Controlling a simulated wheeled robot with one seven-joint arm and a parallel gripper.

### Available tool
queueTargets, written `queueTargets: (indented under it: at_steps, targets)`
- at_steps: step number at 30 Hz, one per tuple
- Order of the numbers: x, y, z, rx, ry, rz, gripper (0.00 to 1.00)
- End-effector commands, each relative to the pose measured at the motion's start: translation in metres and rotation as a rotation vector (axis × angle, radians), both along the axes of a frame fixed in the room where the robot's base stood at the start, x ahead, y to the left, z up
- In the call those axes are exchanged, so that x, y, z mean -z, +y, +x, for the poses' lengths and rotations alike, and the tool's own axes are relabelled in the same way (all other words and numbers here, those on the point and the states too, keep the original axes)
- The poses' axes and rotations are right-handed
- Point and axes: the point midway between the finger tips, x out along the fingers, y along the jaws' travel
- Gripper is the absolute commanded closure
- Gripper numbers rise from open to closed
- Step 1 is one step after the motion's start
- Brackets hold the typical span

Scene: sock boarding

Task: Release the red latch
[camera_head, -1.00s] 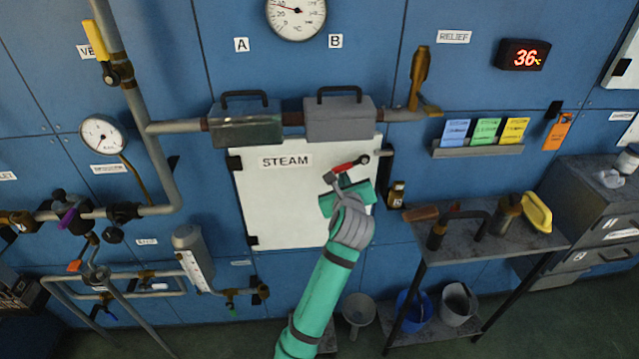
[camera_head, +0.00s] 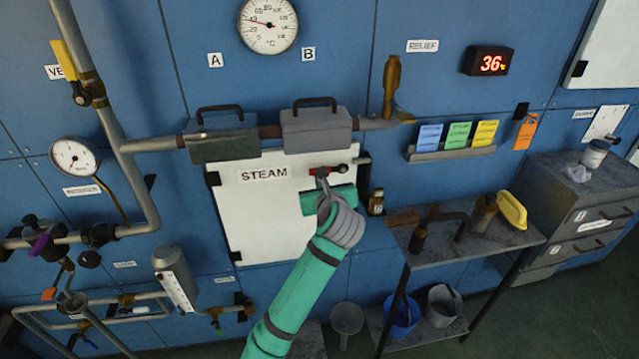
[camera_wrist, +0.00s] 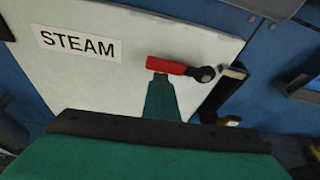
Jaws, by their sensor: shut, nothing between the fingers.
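The red latch (camera_head: 327,170) is a short red handle on a dark round pivot, at the upper right of the white STEAM panel (camera_head: 255,205). Its handle points left from the pivot and lies level with the STEAM label. In the wrist view, the red latch (camera_wrist: 172,66) sits near the right edge of the white panel (camera_wrist: 90,80), which looks shut. My gripper (camera_head: 322,181) is shut and empty. In the wrist view, my gripper's fingertips (camera_wrist: 160,84) are just under the handle's left part. I cannot tell whether they touch it.
A dark bracket (camera_wrist: 232,82) stands at the panel's right edge. Grey pipe boxes (camera_head: 318,128) run above the panel. A small brown bottle (camera_head: 376,202) is to the right, above a metal bench (camera_head: 465,255) with tools. The wall left of the panel carries pipes and valves.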

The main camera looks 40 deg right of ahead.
Motion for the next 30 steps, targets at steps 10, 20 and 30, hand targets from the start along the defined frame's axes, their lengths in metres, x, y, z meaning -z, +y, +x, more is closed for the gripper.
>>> queueTargets:
  at_steps: [10, 20, 30]
  targets:
    - [-0.002, 0.001, 0.001, -0.001, -0.005, -0.004, 1.0]
    - [0.041, -0.002, -0.002, 0.004, 0.001, -0.001, 1.0]
    - [0.019, 0.027, -0.052, 0.006, -0.002, -0.002, 1.0]
